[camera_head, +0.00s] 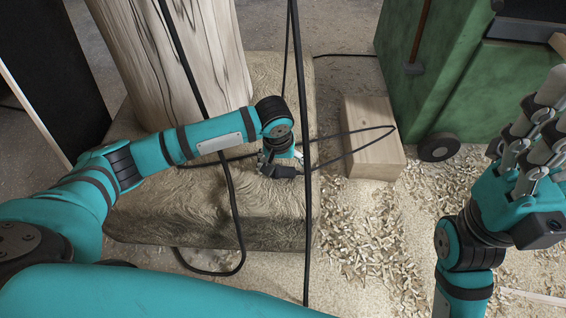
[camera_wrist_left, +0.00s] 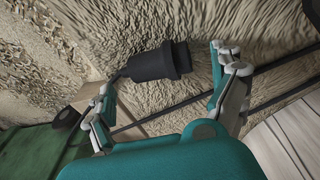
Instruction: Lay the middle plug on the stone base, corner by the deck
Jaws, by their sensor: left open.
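A black plug (camera_head: 286,172) lies on the stone base (camera_head: 180,215), near its right edge. Its cord runs right, over the wooden block, and loops back. In the left wrist view the plug (camera_wrist_left: 152,64) rests on the rough stone, ahead of and between the spread fingers. My left gripper (camera_head: 279,158) is right at the plug; it is open in the left wrist view (camera_wrist_left: 168,82), with no finger closed on the plug. My right gripper (camera_head: 527,130) is at the right, fingers spread, empty and away from the base. Which corner faces the deck I cannot tell.
A thick wooden post (camera_head: 180,60) stands on the base. Black cables hang across the view in front of it. A wooden block (camera_head: 375,155) and a green machine (camera_head: 440,80) with a wheel stand at right. Wood shavings (camera_head: 375,235) cover the floor there.

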